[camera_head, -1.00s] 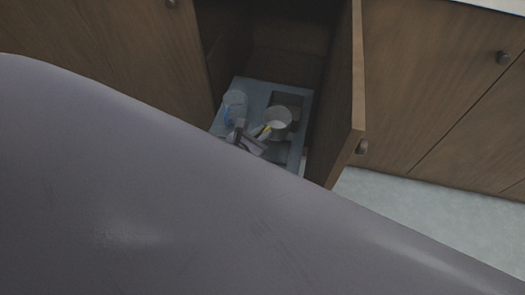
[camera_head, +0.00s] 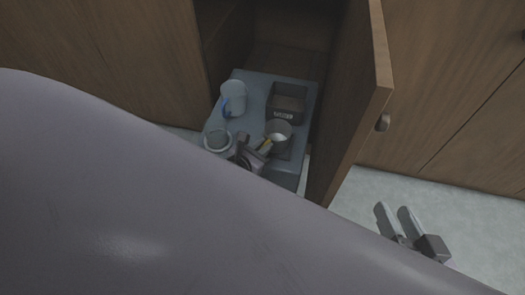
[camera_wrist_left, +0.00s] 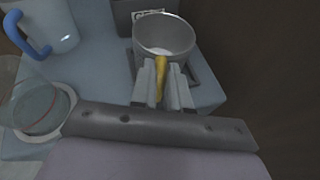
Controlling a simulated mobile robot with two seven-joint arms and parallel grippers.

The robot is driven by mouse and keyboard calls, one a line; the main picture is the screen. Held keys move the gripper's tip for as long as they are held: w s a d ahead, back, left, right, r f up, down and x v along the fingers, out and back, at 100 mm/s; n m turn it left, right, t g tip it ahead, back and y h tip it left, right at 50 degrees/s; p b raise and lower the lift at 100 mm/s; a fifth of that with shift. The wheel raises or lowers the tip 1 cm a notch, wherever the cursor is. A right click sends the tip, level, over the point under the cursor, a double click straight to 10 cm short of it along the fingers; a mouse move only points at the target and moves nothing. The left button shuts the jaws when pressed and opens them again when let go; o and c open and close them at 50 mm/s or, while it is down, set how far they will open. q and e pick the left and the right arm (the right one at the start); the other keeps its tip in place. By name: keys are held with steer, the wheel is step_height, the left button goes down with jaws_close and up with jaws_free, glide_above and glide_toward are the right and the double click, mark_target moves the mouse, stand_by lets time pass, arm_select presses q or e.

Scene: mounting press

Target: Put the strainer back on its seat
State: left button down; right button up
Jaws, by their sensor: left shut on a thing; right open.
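The strainer (camera_head: 279,134) is a grey metal cup with a yellow handle; it also shows upright in the left wrist view (camera_wrist_left: 164,42). My left gripper (camera_head: 262,150) is shut on the yellow handle (camera_wrist_left: 161,80), on the cup's near side. Below the cup lies a dark square frame (camera_wrist_left: 206,77) on the blue-grey platform (camera_head: 254,97), apparently the seat. The cup hides most of it. I cannot tell whether the cup touches it. My right gripper (camera_head: 396,222) is open and empty, low on the right, over the pale floor.
A clear jug with a blue handle (camera_head: 234,98) stands at the platform's back left. A dark box (camera_head: 288,101) is at the back right, behind the strainer. A clear round vessel (camera_head: 217,140) stands left of my gripper. An open wooden door (camera_head: 352,110) borders the right side.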

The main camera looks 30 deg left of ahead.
arm_select(q)
steer(key=shift+f, duration=0.15)
steer(key=c, duration=1.1)
jaws_free()
